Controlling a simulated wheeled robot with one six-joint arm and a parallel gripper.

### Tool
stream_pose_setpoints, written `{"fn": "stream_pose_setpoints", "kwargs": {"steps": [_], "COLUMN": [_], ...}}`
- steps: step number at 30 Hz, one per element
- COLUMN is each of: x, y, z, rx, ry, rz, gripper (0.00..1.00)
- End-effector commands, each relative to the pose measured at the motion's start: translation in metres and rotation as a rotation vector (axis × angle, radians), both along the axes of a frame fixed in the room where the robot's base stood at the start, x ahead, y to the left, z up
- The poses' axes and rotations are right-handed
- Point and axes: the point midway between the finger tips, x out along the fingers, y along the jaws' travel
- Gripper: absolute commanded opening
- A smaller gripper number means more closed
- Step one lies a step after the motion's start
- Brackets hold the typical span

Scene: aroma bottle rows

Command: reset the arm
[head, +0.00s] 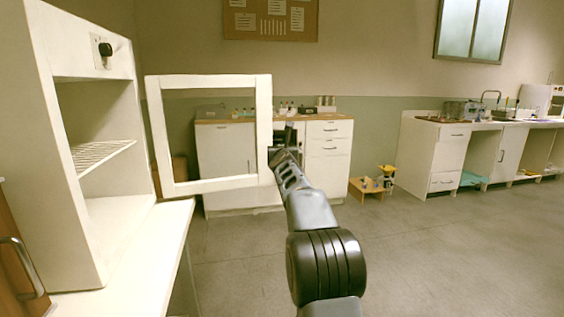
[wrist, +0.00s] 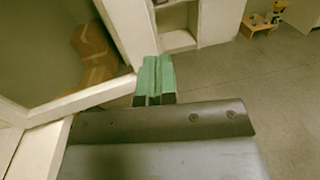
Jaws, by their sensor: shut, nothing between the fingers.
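My arm reaches forward in the head view. My gripper (head: 289,130) is at its far end, just right of the free edge of an open door. In the wrist view the green fingers of my gripper (wrist: 156,64) are together with nothing between them. The door frame (wrist: 118,30) lies close to their left; whether they touch it I cannot tell. The door (head: 264,130) is a white frame around a clear pane, swung out from a white cabinet (head: 55,150) on the left.
The cabinet has a wire shelf (head: 100,155) and stands on a white bench (head: 145,240). A drawer unit (head: 328,165) with small bottles on top stands behind the door. A low wooden stand (head: 368,186) and another counter (head: 432,155) are to the right. The floor (head: 450,250) at right is clear.

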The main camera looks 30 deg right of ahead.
Motion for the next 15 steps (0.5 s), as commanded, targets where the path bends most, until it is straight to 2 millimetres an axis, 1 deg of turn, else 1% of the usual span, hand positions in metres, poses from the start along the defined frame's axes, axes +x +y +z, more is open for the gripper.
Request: {"fn": "stream_pose_setpoints", "kwargs": {"steps": [1, 4, 9, 11, 14, 15], "x": [-0.004, -0.009, -0.012, -0.013, -0.016, -0.019], "y": [0.001, 0.002, 0.003, 0.006, 0.026, 0.040], "z": [-0.002, -0.001, 0.000, 0.003, 0.017, 0.025], "rx": [0.000, 0.000, 0.000, -0.015, -0.104, -0.172], "ry": [-0.001, 0.000, 0.001, 0.013, 0.091, 0.147], "rz": [0.000, 0.000, 0.001, 0.009, 0.058, 0.095], "gripper": [0.00, 0.00, 0.00, 0.00, 0.00, 0.00]}}
